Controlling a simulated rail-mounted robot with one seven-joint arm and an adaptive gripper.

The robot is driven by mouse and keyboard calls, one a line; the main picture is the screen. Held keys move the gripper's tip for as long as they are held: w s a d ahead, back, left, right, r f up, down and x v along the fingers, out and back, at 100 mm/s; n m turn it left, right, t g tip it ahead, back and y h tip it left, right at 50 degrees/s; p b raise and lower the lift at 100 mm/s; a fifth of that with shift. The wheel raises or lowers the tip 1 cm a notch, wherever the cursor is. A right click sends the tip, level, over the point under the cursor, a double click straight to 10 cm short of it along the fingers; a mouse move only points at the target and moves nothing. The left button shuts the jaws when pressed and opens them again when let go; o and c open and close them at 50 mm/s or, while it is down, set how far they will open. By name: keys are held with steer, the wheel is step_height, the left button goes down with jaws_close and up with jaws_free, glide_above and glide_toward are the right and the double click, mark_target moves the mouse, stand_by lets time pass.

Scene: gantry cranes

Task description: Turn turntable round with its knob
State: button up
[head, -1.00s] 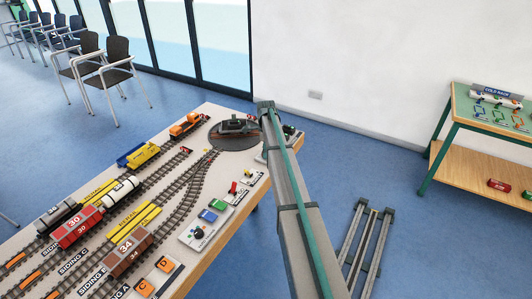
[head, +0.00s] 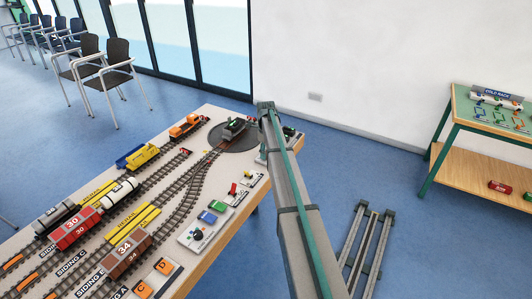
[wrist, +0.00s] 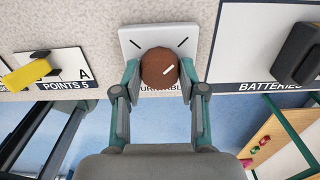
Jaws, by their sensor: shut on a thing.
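The turntable (head: 222,146) is a dark round disc at the far end of the layout table. A dark locomotive (head: 234,129) stands on its bridge, which lies diagonally and appears roughly in line with the approach track. In the wrist view, the turntable knob (wrist: 158,62) is round and brown, on a white plate (wrist: 132,33) with two black marks. Its white line slants up and right, toward the right mark's side. My gripper (wrist: 160,72) is shut on the knob, one finger on each side. The knob and my gripper are hidden in the head view.
A yellow points lever (wrist: 28,74) sits left of the knob, and a black item (wrist: 300,55) by the BATTERIES label sits right. Wagons, tracks and a control panel (head: 205,228) fill the table. A green-framed rack (head: 488,125) stands at right.

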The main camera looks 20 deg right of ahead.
steer(key=o, duration=1.2)
steer(key=shift+c, duration=0.2)
steer(key=shift+r, duration=0.1)
step_height(320, 180, up, 12)
